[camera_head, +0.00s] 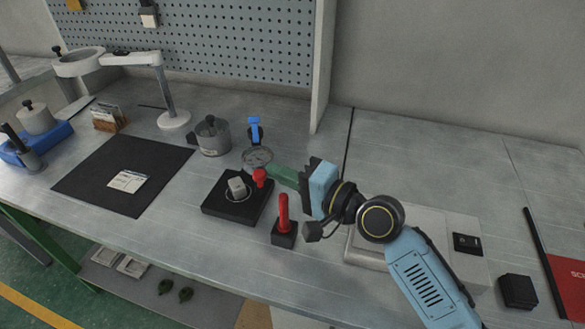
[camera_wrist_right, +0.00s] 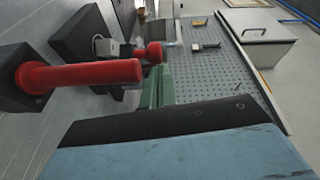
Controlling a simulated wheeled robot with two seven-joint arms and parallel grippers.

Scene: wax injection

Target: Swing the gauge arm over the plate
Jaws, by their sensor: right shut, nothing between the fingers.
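The gauge arm is a green bar (camera_head: 285,176) with a round dial (camera_head: 257,158) and a red knob (camera_head: 260,177) at its left end. The dial appears behind the black plate (camera_head: 214,210), and the knob shows by the plate's far right corner. A small grey block (camera_head: 237,187) sits in a pale ring on the plate. My right gripper (camera_head: 306,180) is shut and empty at the bar's right end; I cannot tell whether they touch. In the right wrist view the green bar (camera_wrist_right: 154,91) and red knob (camera_wrist_right: 150,53) show beyond the dark fingers (camera_wrist_right: 175,122). My left gripper is out of view.
A red upright handle (camera_head: 283,213) on a black base stands in front of the gripper, close in the wrist view (camera_wrist_right: 85,73). A grey pot (camera_head: 211,136) stands behind the plate. A black mat (camera_head: 90,180) lies left; a pale machine (camera_head: 425,225) sits under my right arm.

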